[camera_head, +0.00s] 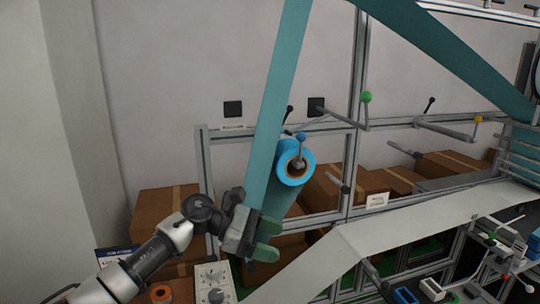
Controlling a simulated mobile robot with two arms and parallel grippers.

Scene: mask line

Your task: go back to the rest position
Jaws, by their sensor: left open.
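My left gripper (266,238) shows at the lower middle of the head view, with its arm coming in from the lower left. Its two green fingertips are apart and I see nothing between them. It overlaps the lower end of the hanging teal web (283,75) in the picture; I cannot tell whether they touch. My right gripper is not in view.
A metal frame (203,160) with levers ending in green (366,97) and yellow (478,119) knobs stands behind. Brown boxes (155,210) are stacked at the back. A white web (400,228) runs to the right.

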